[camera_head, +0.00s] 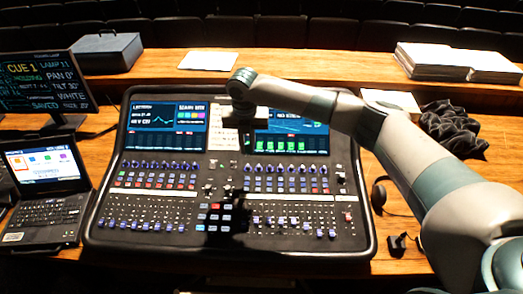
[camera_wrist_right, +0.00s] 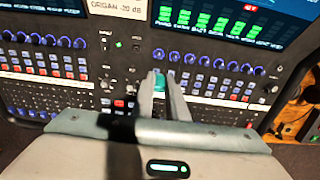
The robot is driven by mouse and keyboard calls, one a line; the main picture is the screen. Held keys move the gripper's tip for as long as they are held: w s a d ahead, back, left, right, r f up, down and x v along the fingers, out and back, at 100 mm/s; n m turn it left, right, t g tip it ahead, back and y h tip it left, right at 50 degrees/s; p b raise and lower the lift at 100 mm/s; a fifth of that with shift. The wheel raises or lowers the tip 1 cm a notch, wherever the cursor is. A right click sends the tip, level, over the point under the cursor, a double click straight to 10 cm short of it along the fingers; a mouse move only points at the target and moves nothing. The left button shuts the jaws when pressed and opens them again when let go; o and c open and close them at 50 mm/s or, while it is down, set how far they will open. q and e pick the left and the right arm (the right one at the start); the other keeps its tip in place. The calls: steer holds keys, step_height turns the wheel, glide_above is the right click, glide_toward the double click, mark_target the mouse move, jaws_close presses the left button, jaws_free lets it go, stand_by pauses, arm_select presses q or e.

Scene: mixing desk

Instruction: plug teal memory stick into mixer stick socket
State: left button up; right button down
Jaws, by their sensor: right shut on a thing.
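The mixer (camera_head: 232,250) is a wide black console with two screens in the middle of the desk. My right gripper (camera_head: 247,146) is over its upper middle, between the two screens, pointing down. In the right wrist view, the fingers of my right gripper (camera_wrist_right: 162,84) are shut on the small teal memory stick (camera_wrist_right: 160,87), of which only a little shows between them. The mixer's controls (camera_wrist_right: 205,62) lie beyond the fingertips. I cannot make out the stick socket for certain; a small green light (camera_wrist_right: 118,44) shows on the middle strip. My left gripper is not in view.
A laptop (camera_head: 50,212) and a cue monitor (camera_head: 45,85) stand at the left. A grey box (camera_head: 105,52) and paper stacks (camera_head: 455,62) lie on the back ledge. Black cloth (camera_head: 450,128) and headphones (camera_head: 378,193) are at the right.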

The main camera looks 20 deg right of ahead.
steer(key=b, duration=0.3)
glide_toward(233, 166)
steer(key=shift+f+b, duration=0.7)
steer(key=shift+b, duration=0.5)
steer(key=shift+w+f+b, duration=0.15)
steer(key=shift+f+b, duration=0.25)
steer(key=shift+f, duration=0.5)
steer(key=shift+f, duration=0.15)
steer(key=shift+w+f+b, duration=0.1)
steer(key=shift+f+b, duration=0.35)
steer(key=shift+f, duration=0.25)
steer(key=shift+p, duration=0.55)
stand_by(0.6)
steer(key=shift+f+b, duration=0.4)
steer(key=shift+f, duration=0.2)
stand_by(0.5)
steer(key=c, duration=1.7)
jaws_free()
steer(key=shift+o, duration=0.2)
